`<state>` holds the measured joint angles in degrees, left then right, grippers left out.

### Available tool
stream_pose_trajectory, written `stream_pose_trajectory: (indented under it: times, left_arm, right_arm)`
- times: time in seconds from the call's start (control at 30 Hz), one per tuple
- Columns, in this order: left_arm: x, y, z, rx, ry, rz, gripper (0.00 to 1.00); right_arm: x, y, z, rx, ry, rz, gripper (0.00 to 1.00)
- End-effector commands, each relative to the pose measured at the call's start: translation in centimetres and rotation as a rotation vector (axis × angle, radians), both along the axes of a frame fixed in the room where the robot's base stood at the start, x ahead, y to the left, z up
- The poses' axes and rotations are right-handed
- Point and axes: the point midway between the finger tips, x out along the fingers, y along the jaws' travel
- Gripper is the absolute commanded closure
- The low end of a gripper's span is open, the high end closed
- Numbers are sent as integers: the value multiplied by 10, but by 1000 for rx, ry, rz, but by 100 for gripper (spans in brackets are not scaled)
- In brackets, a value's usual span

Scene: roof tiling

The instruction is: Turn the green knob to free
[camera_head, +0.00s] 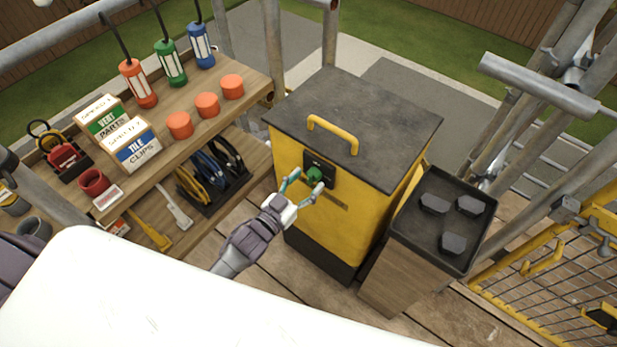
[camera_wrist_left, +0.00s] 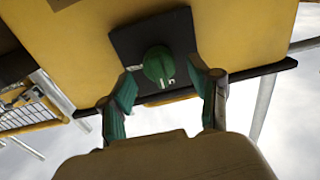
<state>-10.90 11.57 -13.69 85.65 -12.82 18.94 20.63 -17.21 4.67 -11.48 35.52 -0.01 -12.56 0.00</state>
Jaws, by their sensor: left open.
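The green knob (camera_head: 314,174) sits on a dark plate (camera_head: 327,182) on the front of the yellow bin (camera_head: 350,215). In the left wrist view the knob (camera_wrist_left: 159,66) is round with a pale mark at its lower edge. My left gripper (camera_head: 303,188) is in front of the knob. It is open, and in the left wrist view its two green-tipped fingers (camera_wrist_left: 165,92) stand either side of and below the knob, with gaps. I cannot tell how near the tips are in depth. My right gripper is not in view.
The bin's dark lid (camera_head: 390,119) has a yellow handle (camera_head: 333,134). A wooden shelf (camera_head: 262,75) at left carries orange caps, boxes and hanging tubes. A wooden box (camera_head: 385,275) with a black tray stands right of the bin. Scaffold poles (camera_head: 540,85) rise at far right.

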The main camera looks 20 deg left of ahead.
Motion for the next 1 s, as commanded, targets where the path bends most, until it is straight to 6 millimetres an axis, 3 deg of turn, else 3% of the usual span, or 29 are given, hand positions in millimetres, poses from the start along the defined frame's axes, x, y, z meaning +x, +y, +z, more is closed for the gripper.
stream_pose_trajectory:
  times: [0.17, 0.43, 0.8, 1.0]
  left_arm:
    - [11, -4, 0, 0, 1, 0, 38]
    - [12, -4, 0, 0, 1, 0, 38]
    - [12, -4, 0, 0, 1, 0, 97]
    - [12, -4, 0, 13, -4, 0, 97]
  right_arm:
    - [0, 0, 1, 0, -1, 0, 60]
    - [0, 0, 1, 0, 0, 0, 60]
    - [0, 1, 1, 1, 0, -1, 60]
    - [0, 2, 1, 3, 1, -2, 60]
